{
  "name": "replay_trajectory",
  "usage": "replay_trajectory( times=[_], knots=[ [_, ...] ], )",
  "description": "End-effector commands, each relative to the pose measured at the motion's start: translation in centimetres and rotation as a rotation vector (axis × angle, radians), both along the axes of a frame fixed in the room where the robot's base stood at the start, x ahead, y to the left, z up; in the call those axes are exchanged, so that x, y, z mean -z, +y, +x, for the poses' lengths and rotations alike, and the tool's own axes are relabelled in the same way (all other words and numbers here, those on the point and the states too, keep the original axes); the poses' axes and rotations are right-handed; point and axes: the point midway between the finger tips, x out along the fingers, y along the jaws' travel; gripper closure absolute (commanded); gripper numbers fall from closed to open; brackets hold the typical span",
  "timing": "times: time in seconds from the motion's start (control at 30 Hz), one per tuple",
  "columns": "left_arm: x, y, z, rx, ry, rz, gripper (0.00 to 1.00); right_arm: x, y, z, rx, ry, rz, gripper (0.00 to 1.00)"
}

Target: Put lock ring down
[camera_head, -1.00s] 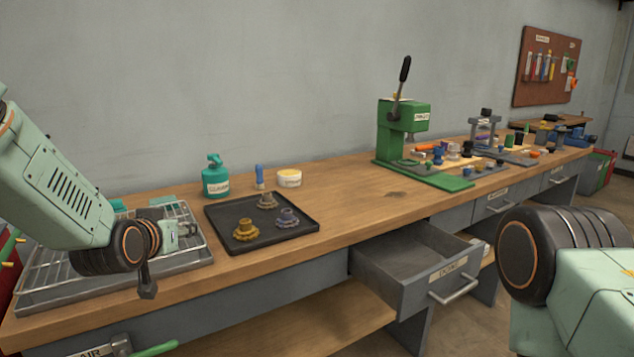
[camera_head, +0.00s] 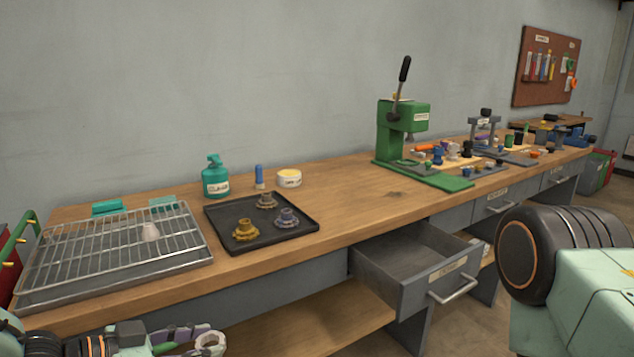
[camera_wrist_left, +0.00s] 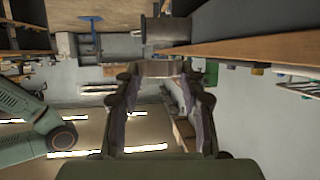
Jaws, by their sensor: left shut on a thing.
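My left gripper (camera_head: 192,338) is low at the bottom left of the head view, in front of the bench and below its top. In the left wrist view its two fingers (camera_wrist_left: 160,77) stand apart with a pale grey piece, the lock ring (camera_wrist_left: 160,68), across their tips. A pale ring-like shape also shows at the gripper in the head view, partly cut off by the frame edge. The fine shape of the ring is too small to tell. My right arm shows at the right edge of the head view, but its gripper is out of frame.
A black tray (camera_head: 262,205) holds three toothed parts. An open grey drawer (camera_head: 420,285) juts out in front. A green press (camera_head: 400,135) stands further right.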

Motion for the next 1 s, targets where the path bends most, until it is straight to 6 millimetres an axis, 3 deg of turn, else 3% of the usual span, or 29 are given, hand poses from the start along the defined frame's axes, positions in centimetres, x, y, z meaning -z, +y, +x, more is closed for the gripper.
replay_trajectory(
  times=[0.2, 0.3, 1.0],
  knots=[
    [0.5, -1.5, -4.7, 0.136, -0.001, -0.005, 0.93, 0.0, 0.0, 0.0, 0.000, 0.000, 0.000, 0.60],
    [0.4, -1.7, -5.7, 0.136, -0.003, -0.005, 0.93, 0.0, 0.0, 0.0, 0.000, 0.000, 0.000, 0.60],
    [0.6, -1.0, -5.8, 0.073, -0.001, 0.002, 0.93, 0.0, 0.0, 0.0, 0.000, 0.000, 0.000, 0.60]
  ],
)
